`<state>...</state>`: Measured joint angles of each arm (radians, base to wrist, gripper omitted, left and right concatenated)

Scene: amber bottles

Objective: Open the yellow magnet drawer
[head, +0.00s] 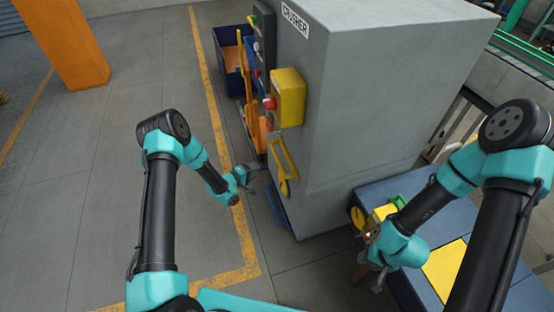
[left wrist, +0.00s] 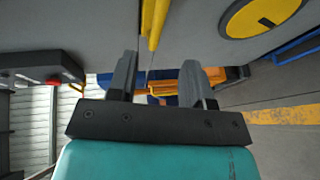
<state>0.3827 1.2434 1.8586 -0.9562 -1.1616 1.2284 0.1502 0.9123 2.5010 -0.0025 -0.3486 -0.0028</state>
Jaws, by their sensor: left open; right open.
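A yellow bar handle (head: 284,157) stands on the front face of the grey crusher cabinet (head: 385,85), above a round yellow disc (head: 284,187). The drawer's outline is not clear from these frames. My left gripper (head: 254,171) is open and empty, just left of the handle in the head view. In the left wrist view, the yellow bar (left wrist: 154,22) is above the left gripper's open fingers (left wrist: 155,78), near the gap between them. The yellow disc (left wrist: 262,14) is at upper right. My right gripper (head: 367,272) is open beside the blue table.
A yellow box with a red button (head: 287,98) juts from the cabinet above the handle. Orange parts (head: 254,125) and a blue bin (head: 228,55) lie beyond. A blue table (head: 402,286) with yellow pieces is at right. The floor (head: 95,190) at left is clear.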

